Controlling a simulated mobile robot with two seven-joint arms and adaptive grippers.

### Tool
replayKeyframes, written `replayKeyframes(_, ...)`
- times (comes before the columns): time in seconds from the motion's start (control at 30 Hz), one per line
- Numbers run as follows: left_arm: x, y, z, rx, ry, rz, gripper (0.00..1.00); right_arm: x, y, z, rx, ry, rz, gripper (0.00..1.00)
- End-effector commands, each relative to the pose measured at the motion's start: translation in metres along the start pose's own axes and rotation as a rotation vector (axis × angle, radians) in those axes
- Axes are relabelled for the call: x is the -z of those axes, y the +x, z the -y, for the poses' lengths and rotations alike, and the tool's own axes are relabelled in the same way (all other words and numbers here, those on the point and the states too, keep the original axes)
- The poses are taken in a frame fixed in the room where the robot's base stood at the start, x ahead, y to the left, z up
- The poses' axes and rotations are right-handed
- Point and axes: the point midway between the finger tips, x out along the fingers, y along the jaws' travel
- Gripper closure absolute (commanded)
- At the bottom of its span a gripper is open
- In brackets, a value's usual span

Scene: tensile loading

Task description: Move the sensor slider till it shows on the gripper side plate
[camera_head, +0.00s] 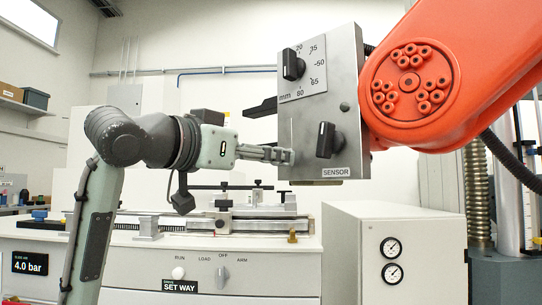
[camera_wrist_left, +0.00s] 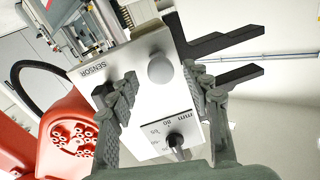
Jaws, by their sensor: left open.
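A grey metal box with a side plate (camera_head: 305,115) marked SENSOR hangs at the end of an orange arm (camera_head: 440,80). The plate bears an upper black dial knob (camera_head: 293,65) beside a mm scale and a lower black knob (camera_head: 326,140). In the left wrist view the plate (camera_wrist_left: 140,60) shows a round grey knob (camera_wrist_left: 160,69) and the dial knob (camera_wrist_left: 176,143). I cannot tell which part is the slider. My left gripper (camera_head: 289,156) is open in front of the plate, its fingers (camera_wrist_left: 165,88) either side of the grey knob; contact is unclear. My right gripper is out of view.
Black prongs (camera_head: 261,108) stick out left of the box; they also show in the left wrist view (camera_wrist_left: 225,43). A white bench (camera_head: 150,265) with a rail fixture stands below. A white cabinet (camera_head: 420,240) with gauges stands at the right.

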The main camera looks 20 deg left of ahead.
Motion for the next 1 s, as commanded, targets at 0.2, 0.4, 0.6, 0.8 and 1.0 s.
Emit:
replayKeyframes(0.2,0.0,0.017,0.0,0.0,0.001,0.0,0.51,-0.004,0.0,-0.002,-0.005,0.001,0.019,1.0)
replayKeyframes(0.4,0.0,0.018,0.0,0.001,0.001,-0.001,0.51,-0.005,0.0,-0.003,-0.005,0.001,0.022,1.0)
replayKeyframes(0.6,0.0,0.018,0.0,0.001,0.001,-0.001,0.7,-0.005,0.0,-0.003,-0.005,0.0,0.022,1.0)
replayKeyframes(0.8,0.0,0.018,0.001,0.002,0.001,0.0,0.94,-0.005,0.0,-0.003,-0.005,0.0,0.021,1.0)
replayKeyframes(1.0,0.0,0.018,0.001,0.002,0.001,0.0,1.0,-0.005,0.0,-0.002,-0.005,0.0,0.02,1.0)
